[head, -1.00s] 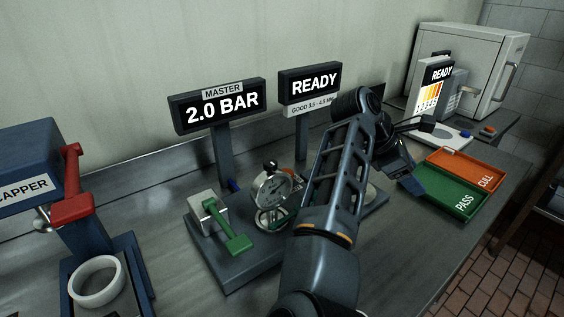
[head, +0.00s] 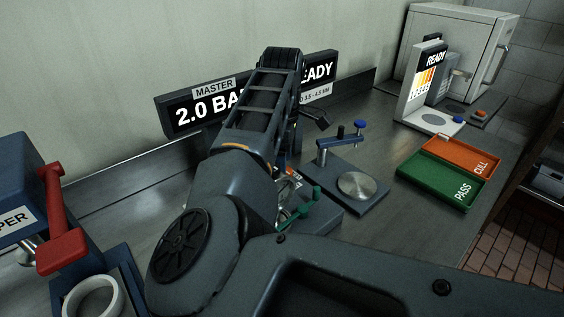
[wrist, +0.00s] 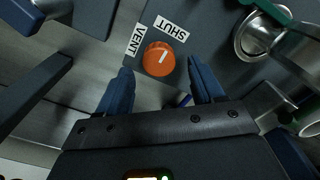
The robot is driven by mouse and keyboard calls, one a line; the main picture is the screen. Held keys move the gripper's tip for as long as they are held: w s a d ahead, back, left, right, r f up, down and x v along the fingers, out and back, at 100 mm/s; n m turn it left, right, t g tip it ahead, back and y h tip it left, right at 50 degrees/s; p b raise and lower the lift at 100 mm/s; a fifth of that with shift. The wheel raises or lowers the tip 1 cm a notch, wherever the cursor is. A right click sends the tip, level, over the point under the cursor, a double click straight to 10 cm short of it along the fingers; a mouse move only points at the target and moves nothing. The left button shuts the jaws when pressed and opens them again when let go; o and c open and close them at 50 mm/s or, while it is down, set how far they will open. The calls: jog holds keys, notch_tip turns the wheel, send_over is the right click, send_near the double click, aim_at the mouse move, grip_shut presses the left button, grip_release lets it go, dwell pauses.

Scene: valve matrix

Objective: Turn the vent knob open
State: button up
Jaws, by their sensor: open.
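The orange round vent knob (wrist: 159,58) shows in the wrist view on a dark panel. A white line on it points up and slightly right, towards the SHUT label (wrist: 171,28). The VENT label (wrist: 135,40) is at its upper left. My gripper (wrist: 159,66) is open and empty, with one blue finger either side of the knob in the picture. I cannot tell how far the fingertips are above it. In the head view my arm hides the knob and gripper, and partly covers the 2.0 BAR sign (head: 200,112).
A green handle (head: 304,205) shows beside my arm. A round metal fitting (wrist: 257,38) lies right of the knob in the wrist view. A stand with a metal disc (head: 357,185), green PASS tray (head: 440,185) and orange CULL tray (head: 465,160) are to the right. A red-handled machine (head: 62,235) is at left.

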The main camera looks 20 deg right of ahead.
jog(key=shift+f, duration=1)
jog(key=c, duration=1.1)
